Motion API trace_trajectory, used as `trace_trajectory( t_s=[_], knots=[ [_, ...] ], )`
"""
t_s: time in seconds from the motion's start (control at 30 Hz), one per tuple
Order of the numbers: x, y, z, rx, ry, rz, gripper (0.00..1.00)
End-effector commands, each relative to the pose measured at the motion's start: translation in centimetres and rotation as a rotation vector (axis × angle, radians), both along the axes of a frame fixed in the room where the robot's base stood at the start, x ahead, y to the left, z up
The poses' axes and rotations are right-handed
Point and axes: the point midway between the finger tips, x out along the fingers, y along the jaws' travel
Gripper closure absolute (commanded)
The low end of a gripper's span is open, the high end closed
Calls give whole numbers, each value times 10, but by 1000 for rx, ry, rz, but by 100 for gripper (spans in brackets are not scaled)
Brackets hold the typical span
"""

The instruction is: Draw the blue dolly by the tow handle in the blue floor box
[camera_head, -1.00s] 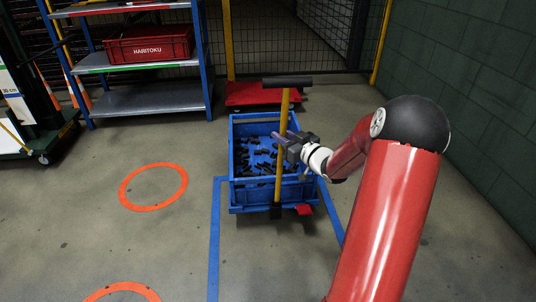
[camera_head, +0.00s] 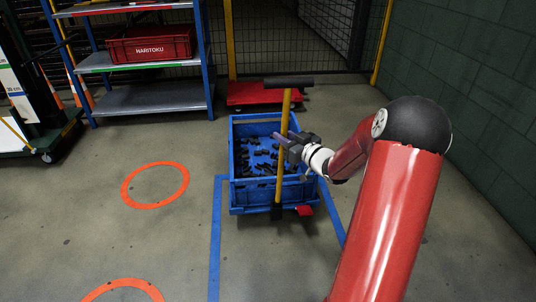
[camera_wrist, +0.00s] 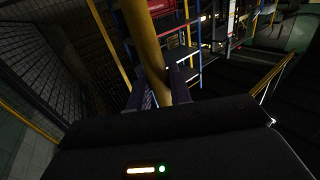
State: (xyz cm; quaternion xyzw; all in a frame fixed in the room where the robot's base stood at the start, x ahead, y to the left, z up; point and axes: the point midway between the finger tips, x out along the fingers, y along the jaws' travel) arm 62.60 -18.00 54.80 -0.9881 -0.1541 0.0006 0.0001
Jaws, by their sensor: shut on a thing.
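The blue dolly (camera_head: 240,210) carries a blue crate (camera_head: 240,192) with several dark parts in it. Its tow handle is an upright yellow post (camera_head: 281,150) with a black crossbar (camera_head: 288,82) on top, at the near side. My gripper (camera_head: 285,140) is shut around the post, below the crossbar. The wrist view shows the yellow post (camera_wrist: 145,40) between my two fingers. The blue floor box (camera_head: 215,240) is taped on the floor. The dolly stands across its far end, apparently partly inside; the far line beneath it is hidden.
A red dolly (camera_head: 250,94) stands behind, near the mesh fence. A shelf rack (camera_head: 150,98) with a red bin (camera_head: 150,46) is at back left. Orange rings (camera_head: 128,199) mark the left floor. A green wall (camera_head: 475,95) bounds the right. The near floor inside the tape is clear.

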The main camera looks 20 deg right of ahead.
Motion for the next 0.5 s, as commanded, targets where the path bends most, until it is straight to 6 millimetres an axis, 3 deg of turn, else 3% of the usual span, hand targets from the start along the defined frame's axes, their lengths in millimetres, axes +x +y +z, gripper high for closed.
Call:
trace_trajectory(
  t_s=[0.5],
  knots=[
    [-6, -20, 1, 2, -2, 0, 100]
  ],
)
